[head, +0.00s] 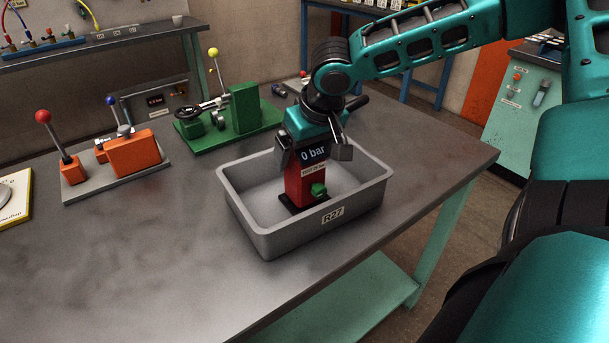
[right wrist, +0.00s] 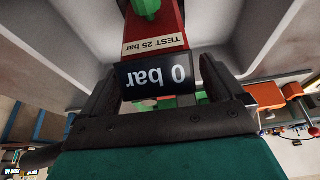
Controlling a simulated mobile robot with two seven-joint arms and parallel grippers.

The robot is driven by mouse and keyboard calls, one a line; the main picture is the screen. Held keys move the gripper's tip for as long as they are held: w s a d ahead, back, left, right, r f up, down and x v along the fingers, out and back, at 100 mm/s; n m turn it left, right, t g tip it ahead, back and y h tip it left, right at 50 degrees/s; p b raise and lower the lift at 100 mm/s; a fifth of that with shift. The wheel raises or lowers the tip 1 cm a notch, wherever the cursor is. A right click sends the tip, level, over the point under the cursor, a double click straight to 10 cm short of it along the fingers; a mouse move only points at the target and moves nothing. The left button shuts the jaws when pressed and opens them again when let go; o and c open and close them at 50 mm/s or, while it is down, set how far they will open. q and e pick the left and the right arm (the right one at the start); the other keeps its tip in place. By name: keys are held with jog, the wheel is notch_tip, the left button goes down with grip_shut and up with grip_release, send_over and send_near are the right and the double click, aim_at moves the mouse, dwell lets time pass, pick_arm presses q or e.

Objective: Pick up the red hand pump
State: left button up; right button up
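The red hand pump (head: 305,184) stands upright inside a grey tray (head: 262,239) labelled R27. It has a dark display reading "0 bar" on top, a green part low on its front and a dark base. My right gripper (head: 313,155) is over the pump, pointing down, with one finger on each side of its upper part. In the right wrist view the pump (right wrist: 165,22) and its "TEST 25 bar" label sit between the fingers. The fingers look open, with a gap at least on one side; contact on the other side is unclear. My left gripper is out of view.
A green fixture (head: 245,108) stands behind the tray, and an orange device on a grey plate (head: 135,153) stands to the left. The table's front left is clear. A green cabinet (head: 530,100) is at the far right.

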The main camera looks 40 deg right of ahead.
grip_shut()
jog(key=shift+r, duration=0.15)
dwell(0.6)
